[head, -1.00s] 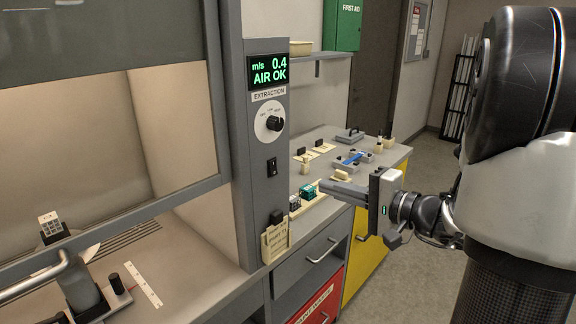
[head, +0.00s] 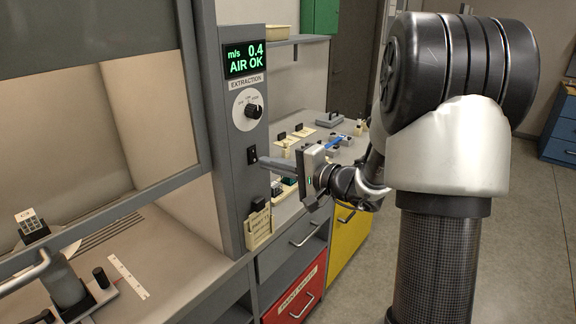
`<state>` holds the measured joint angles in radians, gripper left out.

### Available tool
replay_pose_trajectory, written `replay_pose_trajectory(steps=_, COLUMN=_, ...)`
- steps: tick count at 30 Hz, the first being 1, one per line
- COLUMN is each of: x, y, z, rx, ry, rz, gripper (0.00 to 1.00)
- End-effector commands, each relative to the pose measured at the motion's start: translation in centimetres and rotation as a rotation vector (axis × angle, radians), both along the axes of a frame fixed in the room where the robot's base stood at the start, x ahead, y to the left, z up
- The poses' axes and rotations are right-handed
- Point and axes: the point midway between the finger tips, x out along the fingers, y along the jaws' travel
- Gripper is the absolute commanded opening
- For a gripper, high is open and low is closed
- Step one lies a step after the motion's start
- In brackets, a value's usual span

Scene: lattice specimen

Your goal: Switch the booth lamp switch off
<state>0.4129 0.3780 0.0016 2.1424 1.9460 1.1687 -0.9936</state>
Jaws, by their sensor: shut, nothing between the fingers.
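A small black rocker switch (head: 252,154) is set in the grey pillar (head: 234,190) of the booth, below the round extraction dial. No lamp label can be read on it; it is the only rocker switch I see. My gripper (head: 262,161) is shut and empty. It reaches in from the right, with its fingertips at the right edge of the switch in the picture. I cannot tell whether they touch it. The rocker's position is too small to read.
Above the switch are the extraction dial (head: 248,110) and a lit display (head: 244,59) reading 0.4 m/s, AIR OK. The counter (head: 317,118) behind my gripper holds several small items. Grey, red and yellow cabinet fronts stand below.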

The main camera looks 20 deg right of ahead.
Motion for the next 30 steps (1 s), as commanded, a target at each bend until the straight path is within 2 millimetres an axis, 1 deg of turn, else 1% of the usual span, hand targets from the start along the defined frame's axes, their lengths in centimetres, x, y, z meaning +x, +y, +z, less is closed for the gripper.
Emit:
replay_pose_trajectory(steps=3, x=1.1, y=0.8, z=-0.1, rx=0.000, ry=0.001, rz=0.000, gripper=0.00)
replay_pose_trajectory(steps=6, x=1.5, y=1.1, z=-0.2, rx=0.000, ry=0.000, rz=0.001, gripper=0.00)
replay_pose_trajectory(steps=17, x=1.7, y=1.2, z=-0.3, rx=0.000, ry=0.000, rz=-0.001, gripper=0.00)
replay_pose_trajectory(steps=26, x=2.2, y=1.5, z=-1.7, rx=0.032, ry=-0.050, rz=-0.002, gripper=0.00)
replay_pose_trajectory(steps=30, x=2.5, y=1.7, z=-1.8, rx=0.063, ry=-0.092, rz=-0.002, gripper=0.00)
